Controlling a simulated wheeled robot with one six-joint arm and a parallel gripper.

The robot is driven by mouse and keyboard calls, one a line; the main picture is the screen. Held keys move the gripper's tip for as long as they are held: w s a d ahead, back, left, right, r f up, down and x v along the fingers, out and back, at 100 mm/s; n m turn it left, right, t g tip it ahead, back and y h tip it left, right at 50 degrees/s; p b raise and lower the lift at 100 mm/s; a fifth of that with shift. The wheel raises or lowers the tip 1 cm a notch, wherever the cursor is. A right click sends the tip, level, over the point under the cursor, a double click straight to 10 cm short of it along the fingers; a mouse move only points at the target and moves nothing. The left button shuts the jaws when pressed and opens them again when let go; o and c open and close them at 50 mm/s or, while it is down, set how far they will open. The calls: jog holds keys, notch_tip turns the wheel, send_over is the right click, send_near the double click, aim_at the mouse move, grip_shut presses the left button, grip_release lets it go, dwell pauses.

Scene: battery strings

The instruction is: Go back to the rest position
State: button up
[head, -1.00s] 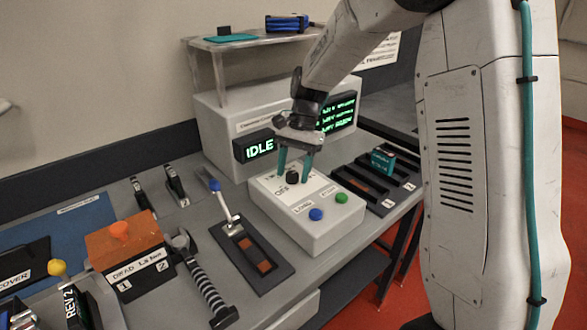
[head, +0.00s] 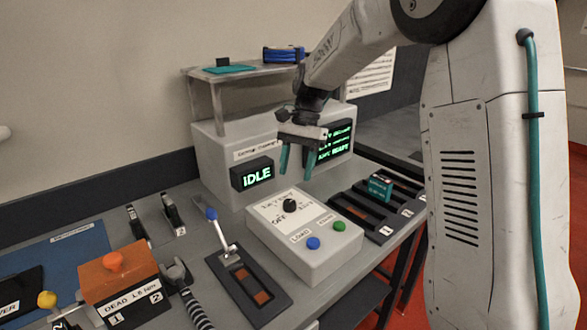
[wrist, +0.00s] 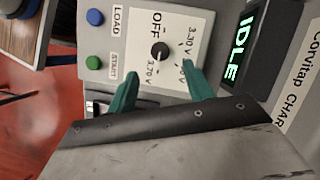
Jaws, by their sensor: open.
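My gripper (head: 296,160) is open and empty, with its teal fingers pointing down. In the head view it hangs above and behind the control box (head: 318,264), clear of the black knob (head: 289,205). In the wrist view the gripper (wrist: 160,88) shows its two fingers apart, with the knob (wrist: 160,51) of the box seen beyond them. The box also carries a blue button (head: 313,243) and a green button (head: 339,226). The charger display (head: 252,174) behind reads IDLE.
A lever with a blue tip (head: 211,214) stands left of the box. An orange-topped dead-cell box (head: 118,275) is further left. A teal battery (head: 380,187) sits in the black slots at right. A shelf (head: 230,70) stands above the charger.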

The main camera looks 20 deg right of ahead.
jog(key=s, duration=0.1)
jog(key=s+f+n, duration=0.1)
jog(key=s+n, duration=0.1)
jog(key=shift+d+f, duration=0.25)
jog(key=shift+f, duration=0.15)
jog(key=s+r+n+t+h, duration=0.1)
jog(key=s+r+n+t, duration=0.1)
jog(key=s, duration=1.3)
jog(key=s+r+n+t+h, duration=0.2)
jog(key=s+r+n, duration=0.2)
jog(key=s, duration=1)
jog(key=shift+s+n, duration=0.35)
jog(key=shift+n, duration=0.65)
jog(key=shift+a, duration=0.1)
